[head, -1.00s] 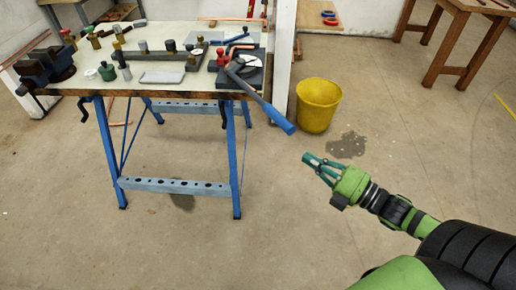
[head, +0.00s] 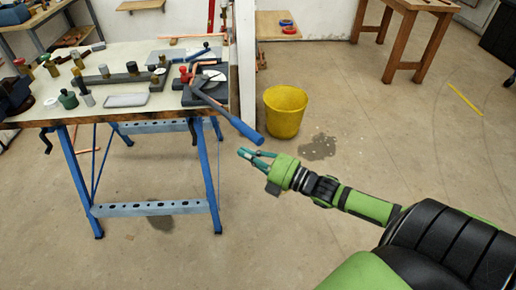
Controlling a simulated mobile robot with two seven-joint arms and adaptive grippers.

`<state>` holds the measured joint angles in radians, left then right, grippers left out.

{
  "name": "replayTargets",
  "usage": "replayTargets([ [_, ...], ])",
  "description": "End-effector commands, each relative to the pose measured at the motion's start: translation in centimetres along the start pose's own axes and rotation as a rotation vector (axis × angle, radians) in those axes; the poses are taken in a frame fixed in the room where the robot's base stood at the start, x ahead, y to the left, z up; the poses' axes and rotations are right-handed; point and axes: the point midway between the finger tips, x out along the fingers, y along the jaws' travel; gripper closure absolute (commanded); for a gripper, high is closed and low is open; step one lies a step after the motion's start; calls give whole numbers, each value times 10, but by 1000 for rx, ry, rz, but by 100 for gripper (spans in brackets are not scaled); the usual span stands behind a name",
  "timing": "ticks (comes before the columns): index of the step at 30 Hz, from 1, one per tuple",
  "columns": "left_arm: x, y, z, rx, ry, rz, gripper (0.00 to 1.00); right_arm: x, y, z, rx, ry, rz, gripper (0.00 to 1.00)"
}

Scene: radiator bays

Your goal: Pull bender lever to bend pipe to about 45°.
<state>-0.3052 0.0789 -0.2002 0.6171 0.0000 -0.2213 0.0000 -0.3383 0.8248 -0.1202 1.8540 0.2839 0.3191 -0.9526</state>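The pipe bender (head: 205,88) sits at the right end of the workbench. Its long lever with a blue grip (head: 246,131) points toward me, past the bench's front right corner. A copper pipe (head: 184,77) shows in part at the bender; its bend angle is too small to tell. My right gripper (head: 242,153) is just below and beside the blue grip's end in the picture, pointing left. My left gripper is out of view.
The workbench (head: 30,124) on blue trestle legs holds several fittings, a vise and a pale block. A yellow bucket (head: 285,110) stands on the floor right of the bench, near a dark stain (head: 319,147).

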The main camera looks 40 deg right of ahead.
Motion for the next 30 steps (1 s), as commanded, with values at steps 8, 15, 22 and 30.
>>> replayTargets([
  [8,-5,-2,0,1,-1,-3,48,-12,-1,30,-1,-4,-7,100],
  [15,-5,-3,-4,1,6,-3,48,-13,-1,32,0,-4,-6,100],
  [22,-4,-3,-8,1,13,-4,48,-17,-1,39,-4,-7,-7,100],
  [30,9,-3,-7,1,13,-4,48,-48,9,97,-7,-10,-10,100],
])
